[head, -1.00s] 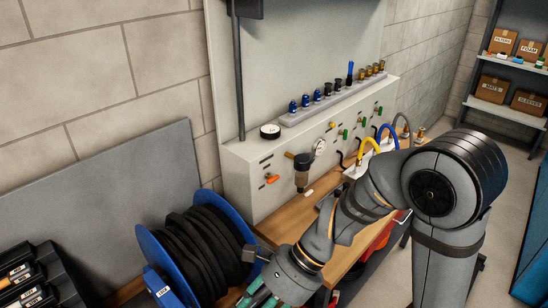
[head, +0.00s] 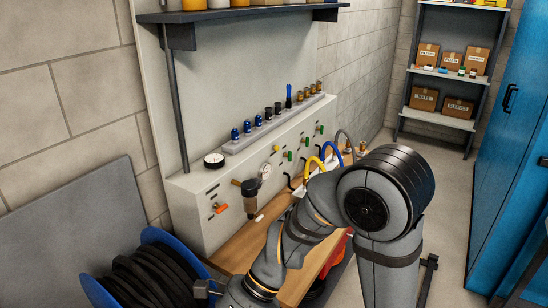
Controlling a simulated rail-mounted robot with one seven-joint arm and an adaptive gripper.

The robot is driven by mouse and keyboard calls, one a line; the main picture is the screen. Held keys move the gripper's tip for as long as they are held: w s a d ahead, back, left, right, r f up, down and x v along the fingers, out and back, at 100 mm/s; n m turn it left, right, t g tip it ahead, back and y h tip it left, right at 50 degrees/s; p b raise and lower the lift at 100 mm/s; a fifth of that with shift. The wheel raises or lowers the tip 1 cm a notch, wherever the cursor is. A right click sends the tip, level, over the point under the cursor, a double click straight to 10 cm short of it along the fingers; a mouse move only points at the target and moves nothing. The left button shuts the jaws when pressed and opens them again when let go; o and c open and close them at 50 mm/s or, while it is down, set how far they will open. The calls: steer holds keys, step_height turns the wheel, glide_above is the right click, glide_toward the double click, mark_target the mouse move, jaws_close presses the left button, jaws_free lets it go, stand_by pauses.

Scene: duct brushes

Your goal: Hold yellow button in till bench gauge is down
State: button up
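A small yellow button (head: 276,148) sits on the sloping front of the grey bench panel (head: 190,205). A round white gauge (head: 265,171) is set in the panel face just below and left of it. A second black-rimmed dial (head: 214,160) rests on top of the panel at its left end. I cannot tell which is the bench gauge, and the needles are too small to read. My arm reaches down to the bottom edge of the head view, in front of the bench.
An orange lever (head: 220,208) and a dark filter bowl (head: 250,199) are on the panel's left part. Green knobs and coloured hoses (head: 328,152) are to the right. A blue hose reel (head: 155,275) stands at lower left. A shelf (head: 240,13) overhangs the panel.

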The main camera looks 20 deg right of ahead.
steer(key=shift+c, duration=0.5)
steer(key=c, duration=0.7)
jaws_close()
stand_by(0.5)
